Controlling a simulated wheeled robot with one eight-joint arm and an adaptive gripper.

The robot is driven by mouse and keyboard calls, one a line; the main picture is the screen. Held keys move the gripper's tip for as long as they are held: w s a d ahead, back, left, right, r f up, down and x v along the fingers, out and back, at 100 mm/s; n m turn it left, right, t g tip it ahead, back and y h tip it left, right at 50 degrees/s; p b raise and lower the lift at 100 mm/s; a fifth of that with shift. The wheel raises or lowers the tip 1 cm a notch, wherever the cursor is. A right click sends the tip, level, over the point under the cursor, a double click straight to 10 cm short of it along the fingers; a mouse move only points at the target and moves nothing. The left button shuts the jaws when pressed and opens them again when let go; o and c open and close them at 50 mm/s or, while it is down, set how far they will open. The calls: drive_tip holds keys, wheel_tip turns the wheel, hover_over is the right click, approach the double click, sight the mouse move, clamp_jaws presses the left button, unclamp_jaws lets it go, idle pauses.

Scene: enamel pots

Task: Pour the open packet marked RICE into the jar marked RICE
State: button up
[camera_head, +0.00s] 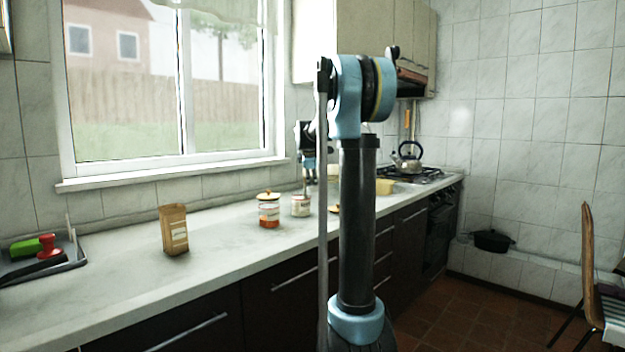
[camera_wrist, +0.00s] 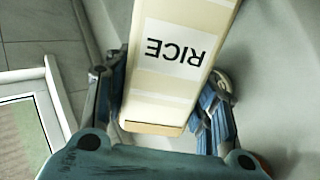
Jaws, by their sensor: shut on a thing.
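My gripper (camera_wrist: 165,92) is shut on a cream packet (camera_wrist: 176,85) marked RICE, with a finger on each side of it. The lettering is upside down in the wrist view. In the head view my gripper (camera_head: 309,162) is beyond my arm, above the counter; the packet is mostly hidden there. A small pale jar without a lid (camera_head: 300,206) stands on the counter below my gripper; its marking is too small to read. A lid (camera_head: 334,209) lies on the counter to its right, partly behind my arm.
A lidded jar with an orange band (camera_head: 269,213) stands left of the pale jar. A brown packet (camera_head: 174,232) stands further left. A yellow block (camera_head: 385,187) and a kettle on the hob (camera_head: 407,160) are to the right. A tray (camera_head: 70,255) is at far left.

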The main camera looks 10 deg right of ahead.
drive_tip(key=shift+a+r, duration=0.1)
idle(0.5)
drive_tip(key=shift+r+y, duration=0.2)
drive_tip(key=shift+y, duration=0.2)
drive_tip(key=shift+r+m+t+y, duration=0.25)
drive_tip(key=shift+m+y, duration=0.25)
drive_tip(key=shift+y, duration=0.15)
drive_tip(key=shift+r+m+t+y, duration=0.15)
drive_tip(key=shift+m+t+y, duration=0.1)
drive_tip(key=shift+m+y, duration=0.35)
drive_tip(key=shift+r+m+t+y, duration=0.5)
drive_tip(key=shift+r+y, duration=0.45)
drive_tip(key=shift+y, duration=0.2)
drive_tip(key=shift+r+m+t+y, duration=1)
drive_tip(key=shift+r+m+y, duration=0.3)
drive_tip(key=shift+r+y, duration=0.5)
drive_tip(key=shift+r+m+t+y, duration=1.3)
drive_tip(key=shift+r+m+t, duration=0.2)
drive_tip(key=shift+r+m, duration=0.25)
